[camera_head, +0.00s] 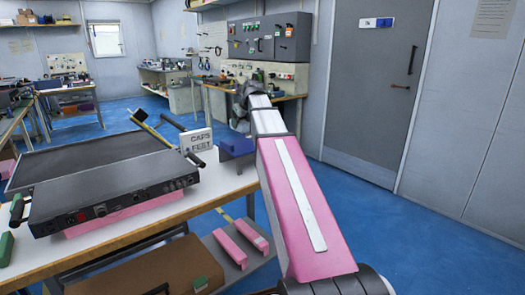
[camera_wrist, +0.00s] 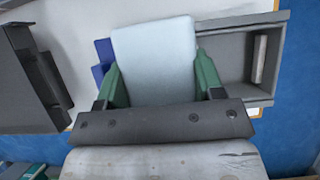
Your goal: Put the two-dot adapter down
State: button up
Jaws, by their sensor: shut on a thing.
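My gripper (camera_wrist: 160,80) has green fingers and is shut on a pale, flat-faced block, which I take to be the two-dot adapter (camera_wrist: 155,50). No dots show on the face turned to the wrist camera. The block hangs over the bench and hides what lies directly under it; I cannot tell whether it touches anything. A grey open-topped tray (camera_wrist: 262,98) lies just right of the gripper in the wrist view. In the head view the wrist (camera_head: 244,112) is above the bench's right end; the fingers and block cannot be made out there.
A dark transceiver (camera_head: 115,195) rests on pink blocks on the white bench (camera_head: 130,232). A lettered white card (camera_head: 196,140) and a blue box (camera_head: 237,148) stand near the bench's right end. Pink bars (camera_head: 230,248) lie on a lower shelf. Blue floor is clear to the right.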

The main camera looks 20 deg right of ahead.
jog(key=shift+w+d+f, duration=0.2)
jog(key=shift+d+f, duration=1.65)
jog(key=shift+d, duration=0.1)
jog(key=shift+w+d+f, duration=0.25)
jog(key=shift+d+f, duration=1.55)
jog(key=shift+d, duration=0.1)
jog(key=shift+w+d+f, duration=0.2)
jog(key=shift+d+f, duration=1.65)
jog(key=shift+d, duration=0.1)
jog(key=shift+f, duration=0.6)
jog(key=o, duration=1.1)
jog(key=shift+o, duration=0.2)
jog(key=shift+r, duration=0.5)
jog(key=v, duration=1.2)
jog(key=shift+r, duration=0.15)
